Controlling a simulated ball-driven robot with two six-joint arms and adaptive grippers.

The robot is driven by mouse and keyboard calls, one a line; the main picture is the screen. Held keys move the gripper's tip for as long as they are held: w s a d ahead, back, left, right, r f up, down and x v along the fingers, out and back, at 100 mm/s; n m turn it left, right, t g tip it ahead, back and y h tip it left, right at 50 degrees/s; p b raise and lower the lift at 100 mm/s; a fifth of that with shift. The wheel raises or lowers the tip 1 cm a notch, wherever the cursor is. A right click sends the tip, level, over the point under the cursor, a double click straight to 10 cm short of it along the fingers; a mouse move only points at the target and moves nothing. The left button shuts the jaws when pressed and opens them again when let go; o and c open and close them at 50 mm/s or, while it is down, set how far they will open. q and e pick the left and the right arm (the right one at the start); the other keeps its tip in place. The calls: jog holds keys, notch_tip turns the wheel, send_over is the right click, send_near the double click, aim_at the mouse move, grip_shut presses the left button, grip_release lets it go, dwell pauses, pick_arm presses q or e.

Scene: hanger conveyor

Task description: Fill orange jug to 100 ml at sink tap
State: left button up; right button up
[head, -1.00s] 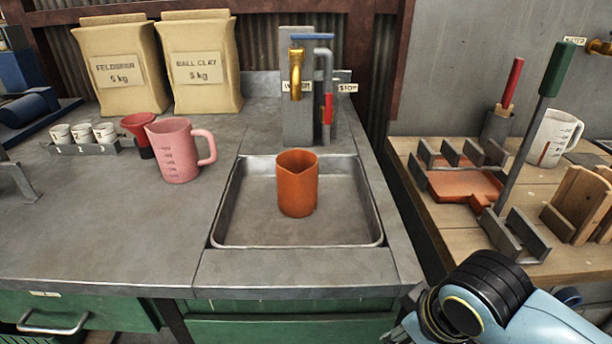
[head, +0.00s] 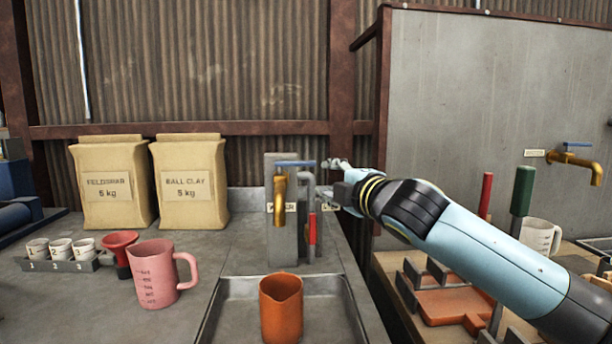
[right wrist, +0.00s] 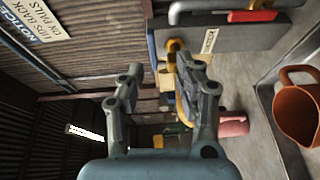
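The orange jug (head: 281,312) stands upright in the sink (head: 343,308), roughly below the tap's brass spout (head: 280,197); its base is cut off by the frame edge. No stream of water shows. A blue lever (head: 296,163) tops the tap post, and a red handle (head: 312,230) hangs on the grey pipe beside it. My right gripper (head: 337,178) is just right of the blue lever, apart from it as far as I can tell. The right wrist view shows its fingers (right wrist: 162,78) spread and empty, with the orange jug (right wrist: 298,112) to the right. My left gripper is out of view.
A pink jug (head: 156,274), a red funnel (head: 119,245) and several small cups (head: 61,250) stand on the left counter. Two clay sacks (head: 190,185) stand behind. A wooden bench (head: 385,262) with a white jug (head: 541,236) is at the right.

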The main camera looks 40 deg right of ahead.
aim_at(308, 164)
jog(key=shift+n, duration=0.3)
jog(key=w, duration=0.3)
jog(key=w+d, duration=0.1)
jog(key=w, duration=0.3)
jog(key=w+d+r+p, duration=0.1)
jog(key=w, duration=0.3)
jog(key=shift+c, duration=0.4)
grip_shut()
jog(key=shift+a, duration=0.1)
